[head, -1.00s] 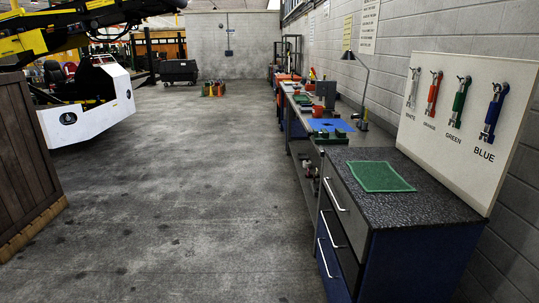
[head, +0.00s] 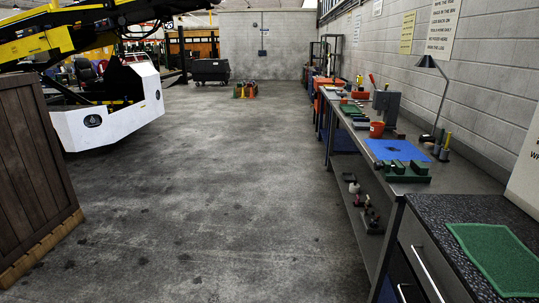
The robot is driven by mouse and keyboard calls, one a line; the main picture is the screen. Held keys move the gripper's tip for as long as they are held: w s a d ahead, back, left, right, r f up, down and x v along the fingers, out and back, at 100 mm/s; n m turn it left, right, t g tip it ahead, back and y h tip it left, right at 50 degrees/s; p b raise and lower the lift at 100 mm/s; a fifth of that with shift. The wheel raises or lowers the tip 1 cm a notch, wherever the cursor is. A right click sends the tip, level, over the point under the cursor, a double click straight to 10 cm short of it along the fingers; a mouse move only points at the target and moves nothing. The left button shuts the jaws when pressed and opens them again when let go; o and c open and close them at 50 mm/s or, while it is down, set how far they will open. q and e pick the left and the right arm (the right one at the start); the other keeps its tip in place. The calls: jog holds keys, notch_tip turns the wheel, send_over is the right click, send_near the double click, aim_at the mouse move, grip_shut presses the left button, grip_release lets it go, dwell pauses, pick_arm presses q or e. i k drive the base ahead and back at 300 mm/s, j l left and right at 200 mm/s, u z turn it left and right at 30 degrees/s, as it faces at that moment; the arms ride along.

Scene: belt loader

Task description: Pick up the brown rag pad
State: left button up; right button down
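I cannot make out a brown rag pad anywhere in the head view. A long grey workbench (head: 462,180) runs along the right wall. It carries a blue mat (head: 400,149), an orange cup (head: 377,130), a grey block-like machine (head: 387,104) and small green-and-dark items (head: 404,171). Smaller things farther along the bench are too small to tell apart. A green mat (head: 498,258) lies on the dark speckled cabinet top at the lower right. Neither of my grippers is in view.
A wooden crate (head: 35,165) stands at the left, with a white-based yellow loader (head: 108,120) behind it. A black cart (head: 210,71) and a low colourful bin (head: 244,90) stand far back. A lamp (head: 441,100) rises from the bench. The middle floor is clear.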

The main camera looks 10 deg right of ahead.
aim_at(399, 134)
jog(key=i+z, duration=0.15)
jog(key=i, duration=0.35)
jog(key=i+j+z, duration=0.15)
jog(key=i, duration=0.35)
jog(key=i+j+z, duration=0.1)
jog(key=i, duration=0.45)
jog(key=i+j+z, duration=0.15)
jog(key=i+z, duration=0.15)
jog(key=z, duration=0.15)
jog(key=i+j+z, duration=0.25)
jog(key=z, duration=0.15)
jog(key=i+j+z, duration=0.25)
jog(key=z, duration=0.2)
jog(key=i+j+z, duration=0.15)
jog(key=j+z, duration=0.3)
jog(key=i+j+z, duration=0.1)
jog(key=j+z, duration=0.3)
